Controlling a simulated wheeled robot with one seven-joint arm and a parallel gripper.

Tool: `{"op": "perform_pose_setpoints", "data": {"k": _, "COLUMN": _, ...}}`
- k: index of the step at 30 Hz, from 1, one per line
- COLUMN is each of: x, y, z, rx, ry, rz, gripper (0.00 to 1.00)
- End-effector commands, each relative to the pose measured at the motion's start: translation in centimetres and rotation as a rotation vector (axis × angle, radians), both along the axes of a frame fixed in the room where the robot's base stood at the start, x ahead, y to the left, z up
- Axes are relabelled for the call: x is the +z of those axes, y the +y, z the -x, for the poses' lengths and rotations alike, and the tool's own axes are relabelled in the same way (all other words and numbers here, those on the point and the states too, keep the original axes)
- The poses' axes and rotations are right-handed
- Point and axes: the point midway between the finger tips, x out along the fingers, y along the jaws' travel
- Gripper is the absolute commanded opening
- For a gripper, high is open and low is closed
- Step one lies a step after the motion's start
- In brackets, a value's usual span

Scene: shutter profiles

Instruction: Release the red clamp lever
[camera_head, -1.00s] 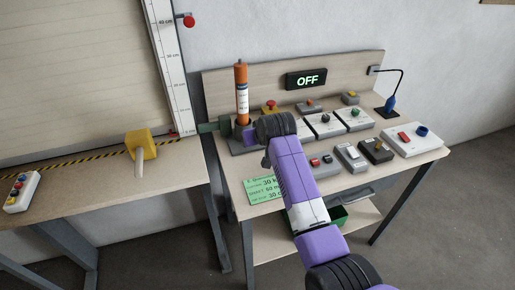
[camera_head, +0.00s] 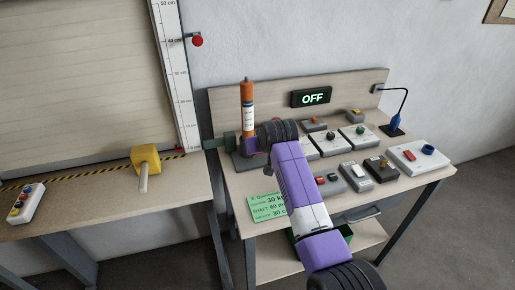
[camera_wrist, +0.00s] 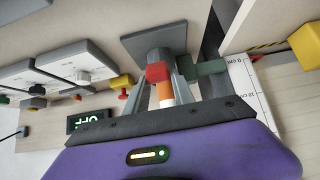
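A red block, which looks like the clamp lever's knob (camera_wrist: 158,72), shows in the wrist view at the foot of an orange-and-white cylinder. The cylinder (camera_head: 247,107) stands upright in a dark holder at the bench's left end in the head view. A dark green clamp part (camera_head: 221,142) sticks out to its left. My gripper (camera_wrist: 164,80) has its grey fingers either side of the red block, with a small gap seen on the right, so it looks open. I cannot tell whether the left finger touches it. In the head view my wrist hides the lever and the fingertips.
A display (camera_head: 311,97) reading OFF stands at the back of the bench. Several switch boxes (camera_head: 355,171) fill the bench's middle and right. A green card (camera_head: 267,207) lies at the front. A yellow block with a handle (camera_head: 146,158) stands on the left table beside a shutter.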

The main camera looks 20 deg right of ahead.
Motion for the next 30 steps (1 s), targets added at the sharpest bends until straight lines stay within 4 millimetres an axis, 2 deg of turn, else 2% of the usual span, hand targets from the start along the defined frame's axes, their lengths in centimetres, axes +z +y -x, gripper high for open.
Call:
{"op": "perform_pose_setpoints", "data": {"k": 1, "x": 0.9, "y": 0.0, "z": -0.4, "rx": 0.000, "ry": -0.019, "rz": 0.000, "gripper": 0.39}}
{"op": "perform_pose_setpoints", "data": {"k": 3, "x": 0.7, "y": 0.0, "z": -0.3, "rx": 0.000, "ry": -0.016, "rz": 0.000, "gripper": 0.51}}
{"op": "perform_pose_setpoints", "data": {"k": 12, "x": 0.4, "y": 0.0, "z": -0.1, "rx": 0.000, "ry": -0.008, "rz": 0.000, "gripper": 0.51}}
{"op": "perform_pose_setpoints", "data": {"k": 17, "x": 0.8, "y": 0.0, "z": 0.4, "rx": 0.000, "ry": -0.008, "rz": 0.000, "gripper": 0.51}}
{"op": "perform_pose_setpoints", "data": {"k": 30, "x": 4.9, "y": 0.0, "z": 4.4, "rx": 0.000, "ry": -0.012, "rz": 0.000, "gripper": 0.51}}
